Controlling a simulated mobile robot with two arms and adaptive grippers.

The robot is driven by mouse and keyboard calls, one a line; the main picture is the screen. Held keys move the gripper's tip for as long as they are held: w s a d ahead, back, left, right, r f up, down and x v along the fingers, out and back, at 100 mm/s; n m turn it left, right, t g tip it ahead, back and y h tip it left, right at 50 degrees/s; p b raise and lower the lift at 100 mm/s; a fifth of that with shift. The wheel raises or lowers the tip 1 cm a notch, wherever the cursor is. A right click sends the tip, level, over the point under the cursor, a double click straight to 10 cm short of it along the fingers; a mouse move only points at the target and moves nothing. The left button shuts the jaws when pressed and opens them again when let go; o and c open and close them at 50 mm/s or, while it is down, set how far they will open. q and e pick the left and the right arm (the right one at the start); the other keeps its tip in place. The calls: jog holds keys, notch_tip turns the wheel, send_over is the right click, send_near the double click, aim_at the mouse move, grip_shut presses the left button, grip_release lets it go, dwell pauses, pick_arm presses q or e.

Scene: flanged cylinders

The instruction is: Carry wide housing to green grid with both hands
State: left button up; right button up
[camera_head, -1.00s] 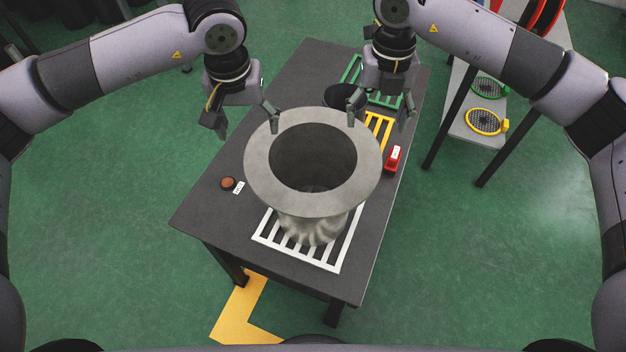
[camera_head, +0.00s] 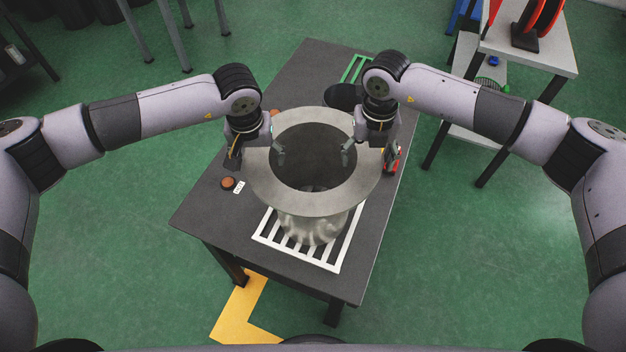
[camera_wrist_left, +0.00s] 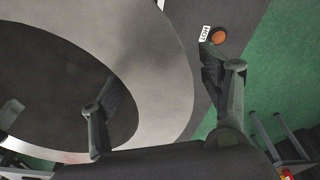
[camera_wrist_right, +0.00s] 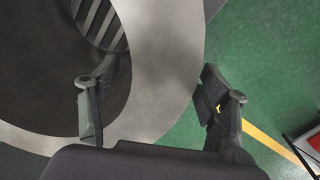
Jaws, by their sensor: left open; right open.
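The wide housing (camera_head: 312,203) is a large grey cylinder with a broad flange around its open top. It stands upright on the white grid (camera_head: 335,262) at the table's near end. My left gripper (camera_head: 256,153) is open at the flange's far left, one finger over the opening and one outside the rim. The left wrist view shows the flange (camera_wrist_left: 165,75) between these fingers. My right gripper (camera_head: 368,155) is open likewise at the far right, with the flange (camera_wrist_right: 160,75) between its fingers. Contact cannot be told. The green grid (camera_head: 356,66) shows partly at the table's far end.
A black round object (camera_head: 342,96) stands on the table (camera_head: 300,75) before the green grid. A red object (camera_head: 394,158) lies at the right edge, a brown button (camera_head: 228,183) at the left. A shelf table (camera_head: 545,60) stands to the right.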

pick_arm(q)
jog(key=shift+c, duration=0.4)
pick_arm(e)
jog(key=shift+c, duration=0.4)
pick_arm(q)
grip_shut()
pick_arm(e)
grip_shut()
